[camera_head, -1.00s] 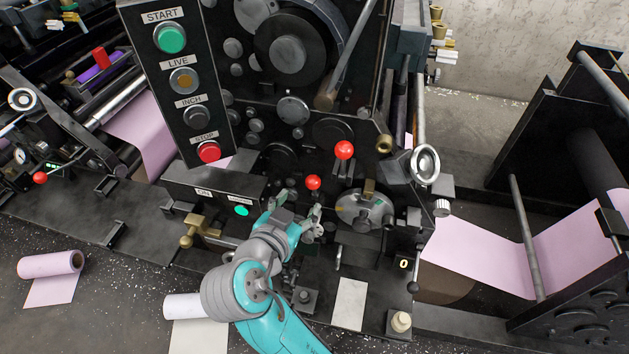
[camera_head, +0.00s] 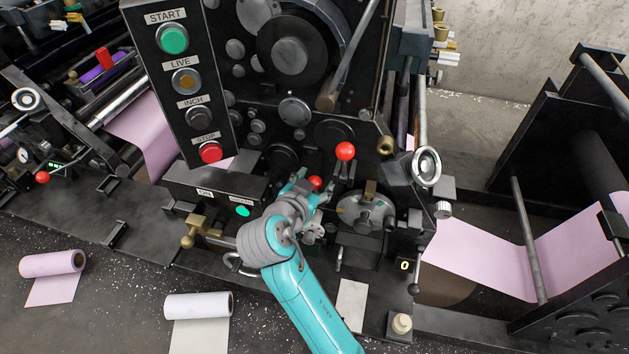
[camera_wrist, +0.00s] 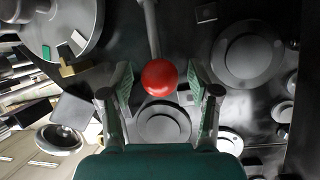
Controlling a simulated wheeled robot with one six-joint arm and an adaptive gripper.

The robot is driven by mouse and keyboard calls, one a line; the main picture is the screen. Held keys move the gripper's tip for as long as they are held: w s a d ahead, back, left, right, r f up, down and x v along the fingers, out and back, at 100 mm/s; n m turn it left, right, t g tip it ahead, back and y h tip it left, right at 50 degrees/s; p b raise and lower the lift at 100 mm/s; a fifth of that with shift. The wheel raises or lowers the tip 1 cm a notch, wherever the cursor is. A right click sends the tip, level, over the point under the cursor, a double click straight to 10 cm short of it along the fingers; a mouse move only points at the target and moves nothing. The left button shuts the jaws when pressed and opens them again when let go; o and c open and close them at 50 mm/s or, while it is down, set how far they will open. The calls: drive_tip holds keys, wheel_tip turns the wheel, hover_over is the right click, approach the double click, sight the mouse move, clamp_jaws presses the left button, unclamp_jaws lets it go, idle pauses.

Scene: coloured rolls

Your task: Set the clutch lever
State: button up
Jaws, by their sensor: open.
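Two levers with red ball knobs stand on the dark machine. The higher red knob (camera_head: 345,151) is clear of my gripper, up and to the right of it. The lower red knob (camera_head: 315,183) is at my gripper (camera_head: 313,190) and partly hidden by it. In the wrist view a red knob (camera_wrist: 159,78) on a grey rod appears between the two fingers of my gripper (camera_wrist: 160,88), with a gap on each side. My gripper is open and holds nothing. No label reading clutch is legible, so I cannot tell which lever is the clutch.
A round grey dial (camera_head: 365,211) sits close to the right of my gripper. A button panel (camera_head: 190,95) with a red stop button (camera_head: 210,152) stands at upper left. A handwheel (camera_head: 426,166) is at the right. A brass handle (camera_head: 195,230) projects at the left.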

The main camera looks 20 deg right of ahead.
drive_tip(key=shift+w+d, duration=0.1)
drive_tip(key=shift+w, duration=0.05)
drive_tip(key=shift+c, duration=0.2)
clamp_jaws()
drive_tip(key=shift+f, duration=0.1)
drive_tip(key=s+a+f+t+h, duration=0.3)
drive_tip(key=s+f+t+h, duration=0.1)
drive_tip(key=f, duration=0.2)
drive_tip(key=shift+s+a+m+t, duration=0.15)
drive_tip(key=shift+s+m+t, duration=0.15)
drive_tip(key=shift+s+t, duration=0.1)
idle(0.6)
idle(0.5)
